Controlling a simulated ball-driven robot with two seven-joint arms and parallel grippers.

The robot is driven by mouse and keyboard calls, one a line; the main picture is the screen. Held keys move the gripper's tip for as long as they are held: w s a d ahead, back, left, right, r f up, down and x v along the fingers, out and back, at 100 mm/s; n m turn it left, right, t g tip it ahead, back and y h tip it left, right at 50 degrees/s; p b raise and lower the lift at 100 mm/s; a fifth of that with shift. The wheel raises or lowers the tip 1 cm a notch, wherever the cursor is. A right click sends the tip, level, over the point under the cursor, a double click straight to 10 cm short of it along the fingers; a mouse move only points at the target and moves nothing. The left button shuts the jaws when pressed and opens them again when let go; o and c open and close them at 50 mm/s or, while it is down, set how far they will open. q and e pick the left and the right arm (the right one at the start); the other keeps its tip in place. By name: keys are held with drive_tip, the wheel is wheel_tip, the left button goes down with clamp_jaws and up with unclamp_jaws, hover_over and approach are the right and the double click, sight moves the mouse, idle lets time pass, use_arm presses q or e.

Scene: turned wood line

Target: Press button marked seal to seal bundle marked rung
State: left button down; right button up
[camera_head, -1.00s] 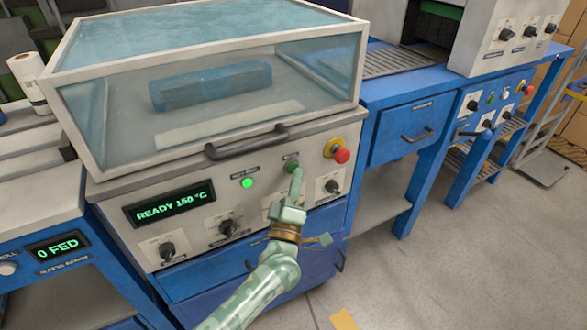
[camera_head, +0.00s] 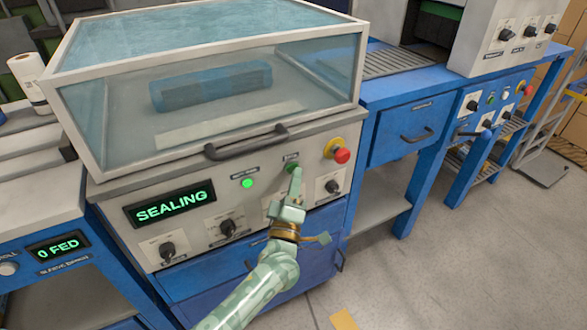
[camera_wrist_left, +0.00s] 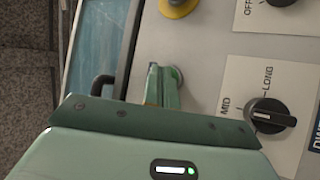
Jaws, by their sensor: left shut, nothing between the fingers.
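The sealing machine has a clear hood, shut over a blue wrapped bundle (camera_head: 211,86) lying inside; no mark on the bundle can be read. Its display (camera_head: 170,205) reads SEALING. A green button (camera_head: 291,167) sits on the front panel, its small label too blurred to read. My left gripper (camera_head: 296,174) is shut and empty, its fingertips at the button, which they partly cover. In the left wrist view the fingers (camera_wrist_left: 154,86) reach the green button (camera_wrist_left: 176,76); whether they still press it I cannot tell. My right gripper is not in view.
A red stop button (camera_head: 342,156) on a yellow base is right of the green button. A lit green lamp (camera_head: 247,183) is to its left. The hood handle (camera_head: 246,143) juts out just above. Knobs (camera_head: 228,228) line the panel below.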

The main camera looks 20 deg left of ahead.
use_arm(q)
drive_tip(key=shift+s+d, duration=0.35)
drive_tip(key=shift+d, duration=0.1)
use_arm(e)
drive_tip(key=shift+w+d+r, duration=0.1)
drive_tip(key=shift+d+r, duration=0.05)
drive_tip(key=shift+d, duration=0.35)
use_arm(q)
drive_tip(key=s+d, duration=0.1)
drive_tip(key=d, duration=0.1)
drive_tip(key=s+d+p, duration=0.1)
drive_tip(key=s+d, duration=0.1)
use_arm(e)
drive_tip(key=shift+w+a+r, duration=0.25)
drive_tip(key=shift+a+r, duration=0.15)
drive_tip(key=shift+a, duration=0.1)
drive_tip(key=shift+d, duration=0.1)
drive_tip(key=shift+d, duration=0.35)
